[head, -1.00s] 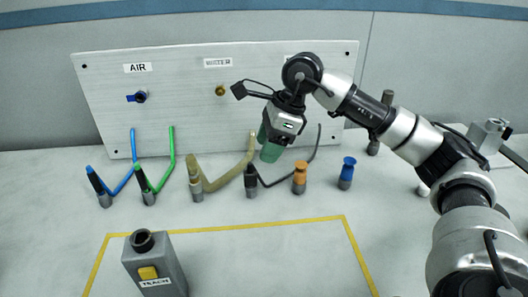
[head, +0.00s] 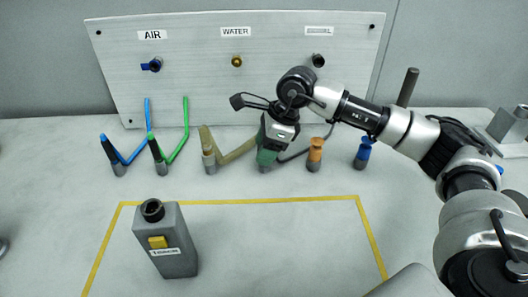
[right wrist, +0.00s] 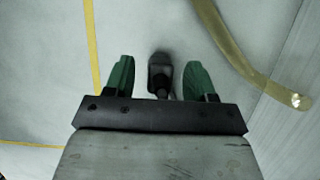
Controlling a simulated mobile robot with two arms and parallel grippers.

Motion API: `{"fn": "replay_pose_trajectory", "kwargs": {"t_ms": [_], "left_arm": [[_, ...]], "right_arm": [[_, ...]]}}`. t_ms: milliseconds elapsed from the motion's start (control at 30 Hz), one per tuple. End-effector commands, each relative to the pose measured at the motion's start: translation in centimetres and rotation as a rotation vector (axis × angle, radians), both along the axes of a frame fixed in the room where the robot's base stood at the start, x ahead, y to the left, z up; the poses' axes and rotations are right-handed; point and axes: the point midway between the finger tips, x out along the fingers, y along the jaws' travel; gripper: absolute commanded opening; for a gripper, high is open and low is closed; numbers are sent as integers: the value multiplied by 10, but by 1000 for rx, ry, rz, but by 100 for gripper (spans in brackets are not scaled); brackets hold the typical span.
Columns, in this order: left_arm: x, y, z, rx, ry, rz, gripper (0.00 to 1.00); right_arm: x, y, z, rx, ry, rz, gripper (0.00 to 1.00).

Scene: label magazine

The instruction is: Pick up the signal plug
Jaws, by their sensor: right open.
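The signal plug, a dark plug (right wrist: 160,74) with a grey end, shows between the green fingertips in the right wrist view. In the head view my right gripper (head: 268,156) mostly hides it, and its dark cable (head: 306,151) runs off to the right. My right gripper (right wrist: 158,80) is open, pointing down, with one green finger on each side of the plug. I cannot tell whether the fingers touch it. My left gripper is not in view.
A tan-hosed plug (head: 209,155) stands close left of the gripper, an orange plug (head: 315,155) close right. A blue plug (head: 362,153) stands farther right. Behind is a panel (head: 190,80) with ports. A grey TEACH box (head: 168,245) stands inside the yellow outline.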

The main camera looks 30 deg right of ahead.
Motion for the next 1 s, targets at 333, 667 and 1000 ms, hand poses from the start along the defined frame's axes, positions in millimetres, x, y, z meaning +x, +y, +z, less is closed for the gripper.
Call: {"fn": "replay_pose_trajectory", "kwargs": {"t_ms": [333, 667, 1000], "left_arm": [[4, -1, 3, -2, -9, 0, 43], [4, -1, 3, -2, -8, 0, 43], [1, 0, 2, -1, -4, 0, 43]], "right_arm": [[1, 2, -6, 0, -2, 0, 45], [1, 2, -5, 0, -2, 0, 2], [2, 2, 10, 1, -4, 1, 2]]}}
